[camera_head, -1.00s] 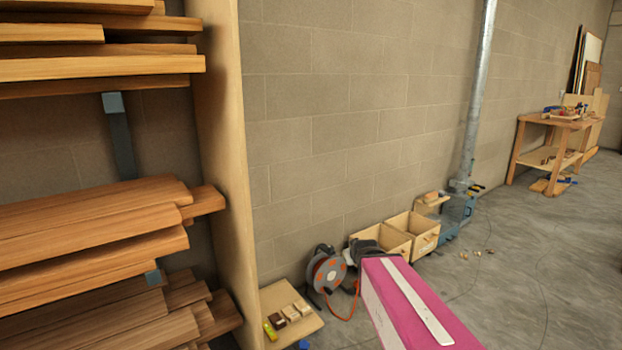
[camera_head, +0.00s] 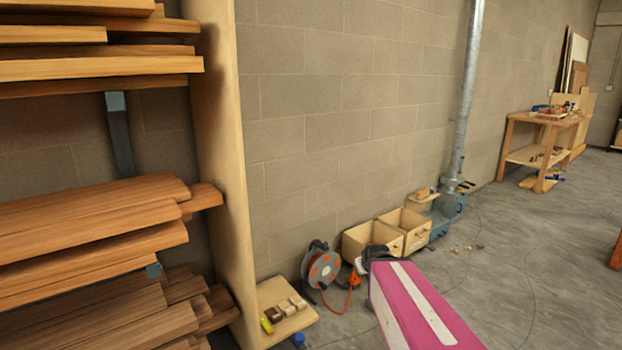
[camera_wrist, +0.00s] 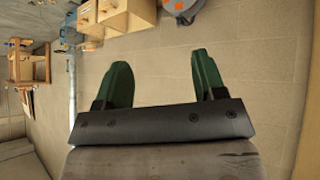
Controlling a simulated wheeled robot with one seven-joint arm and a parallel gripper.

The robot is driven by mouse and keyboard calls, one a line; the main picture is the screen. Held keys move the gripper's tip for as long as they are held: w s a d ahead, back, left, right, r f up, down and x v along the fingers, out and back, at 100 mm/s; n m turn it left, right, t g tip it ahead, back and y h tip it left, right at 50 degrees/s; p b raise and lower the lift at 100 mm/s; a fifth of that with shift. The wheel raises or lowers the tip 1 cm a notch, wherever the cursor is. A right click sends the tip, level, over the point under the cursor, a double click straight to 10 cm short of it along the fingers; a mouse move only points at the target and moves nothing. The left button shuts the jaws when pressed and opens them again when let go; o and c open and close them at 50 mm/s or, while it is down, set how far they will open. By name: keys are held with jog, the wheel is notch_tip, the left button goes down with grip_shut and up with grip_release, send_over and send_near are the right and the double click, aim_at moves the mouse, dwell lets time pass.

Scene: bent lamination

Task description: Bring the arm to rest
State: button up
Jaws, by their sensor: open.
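My gripper (camera_wrist: 160,76) shows only in the wrist view. Its two green fingers stand wide apart, with nothing between them but the block wall behind. The wrist view is turned over, with the floor things at its top.
A timber rack (camera_head: 216,150) stands left. A cable reel (camera_head: 322,268) and wooden bins (camera_head: 372,238) line the wall. Open floor (camera_head: 560,270) lies right, before a workbench (camera_head: 540,130).

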jog(key=s+f+m+g, duration=0.2)
jog(key=s+f+g, duration=0.5)
jog(key=s, duration=0.3)
jog(key=shift+a+f+m+g, duration=0.3)
jog(key=shift+f+g, duration=0.05)
jog(key=shift+g, duration=0.35)
